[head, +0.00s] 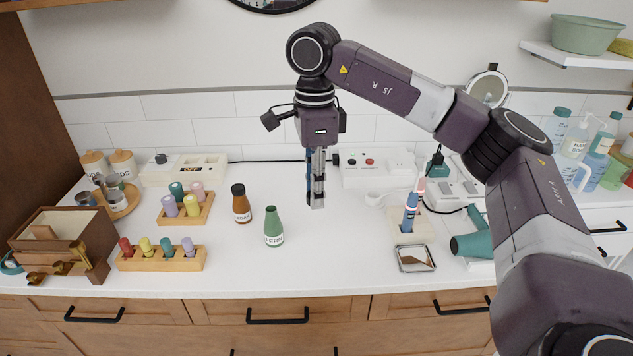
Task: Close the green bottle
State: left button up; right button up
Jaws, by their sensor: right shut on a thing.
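The green bottle (274,228) stands upright on the white counter, left of my right gripper. It has a pale label and a narrow neck, and I see no distinct cap on it. My right gripper (317,202) points straight down over the counter, to the right of the bottle and apart from it. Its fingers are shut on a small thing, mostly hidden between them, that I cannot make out. My left gripper is out of view.
A brown bottle (241,204) with a dark cap stands just left of the green one. Wooden racks (160,259) of coloured pegs are further left. A toothbrush holder (412,227), small tray (414,259) and green hairdryer (472,244) are right. The counter's front middle is clear.

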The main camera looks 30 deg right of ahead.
jog(key=s+a+f+n, duration=1.2)
jog(key=s+n, duration=0.2)
jog(key=n, duration=0.8)
jog(key=shift+s+a, duration=0.15)
jog(key=shift+a, duration=0.05)
